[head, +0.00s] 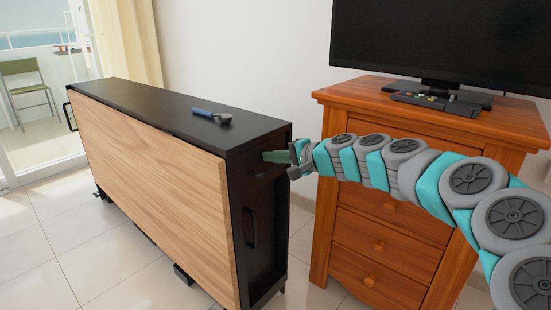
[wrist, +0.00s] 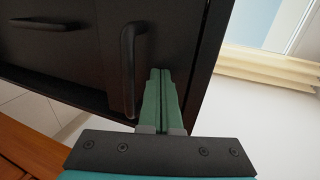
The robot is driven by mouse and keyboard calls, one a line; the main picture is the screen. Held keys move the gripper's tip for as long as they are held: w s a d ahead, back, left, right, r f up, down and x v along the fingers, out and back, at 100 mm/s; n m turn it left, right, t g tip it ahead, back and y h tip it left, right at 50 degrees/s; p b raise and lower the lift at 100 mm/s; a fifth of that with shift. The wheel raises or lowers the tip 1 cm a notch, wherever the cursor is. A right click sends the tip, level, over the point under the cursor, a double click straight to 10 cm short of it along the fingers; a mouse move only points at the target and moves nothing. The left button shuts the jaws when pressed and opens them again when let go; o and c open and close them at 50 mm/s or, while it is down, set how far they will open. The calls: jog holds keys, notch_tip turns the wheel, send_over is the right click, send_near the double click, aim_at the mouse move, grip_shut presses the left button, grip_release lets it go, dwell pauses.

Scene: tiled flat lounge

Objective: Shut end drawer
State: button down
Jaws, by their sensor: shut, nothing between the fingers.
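The end drawer (head: 261,172) is at the top of the narrow end of a black cabinet with a folded wood panel. Its black front (wrist: 172,35) and bar handle (wrist: 129,68) show close up in the wrist view, which is rolled sideways. My gripper (head: 270,156) is shut and empty; its green fingers (wrist: 161,72) point at the drawer front, beside the handle. The tips look very near or touching it; which, I cannot tell. The drawer looks about flush with the cabinet end, but a small gap could be hidden by my gripper.
A second handle (head: 250,228) is lower on the cabinet end and also shows in the wrist view (wrist: 45,24). A blue-handled tool (head: 212,116) lies on the cabinet top (head: 165,105). A wooden chest (head: 345,225) with a television (head: 445,42) stands close on the right. Tiled floor is clear in front.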

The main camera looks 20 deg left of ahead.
aim_at(263, 150)
jog(key=a, duration=0.1)
jog(key=w+a, duration=0.1)
jog(key=a, duration=0.2)
jog(key=shift+w, duration=0.35)
jog(key=shift+r, duration=0.1)
jog(key=shift+w, duration=0.1)
jog(key=shift+r, duration=0.1)
